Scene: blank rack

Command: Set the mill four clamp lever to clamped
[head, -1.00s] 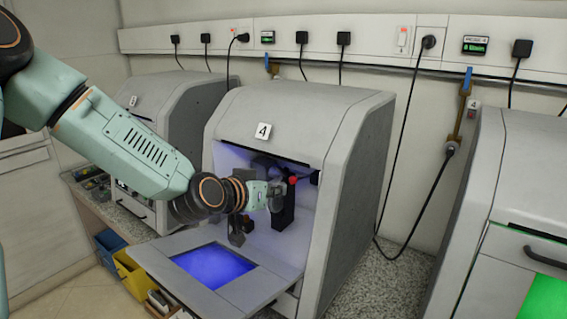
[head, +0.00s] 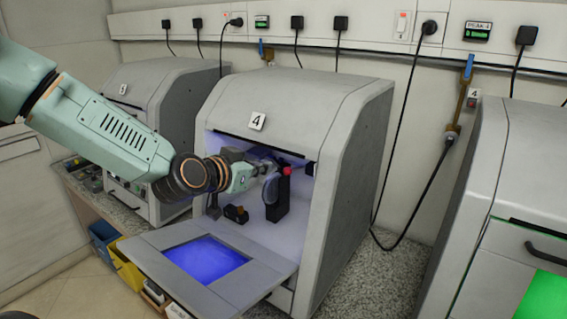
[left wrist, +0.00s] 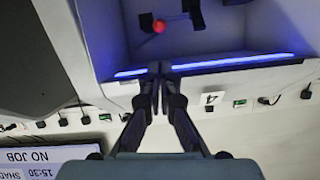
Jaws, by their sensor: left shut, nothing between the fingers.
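Mill four is the grey cabinet (head: 290,100) with the white "4" label (head: 257,122), and its front door is folded down. Inside stands a black upright block (head: 279,203) with a red-knobbed lever (head: 287,170) at its top. The red knob (left wrist: 158,26) also shows in the left wrist view, beyond the fingertips. My left gripper (head: 270,168) is in the cabinet opening, just left of the knob. Its fingertips (left wrist: 160,72) are together and empty, apart from the knob in the wrist view. The gripper partly hides the lever. My right gripper is not in view.
The lowered door (head: 140,246) with a blue-lit window lies before the opening. A small dark fixture (head: 236,213) stands on the cabinet floor. Other grey cabinets stand at left (head: 150,85) and right (head: 535,150). A black cable hangs right of mill four.

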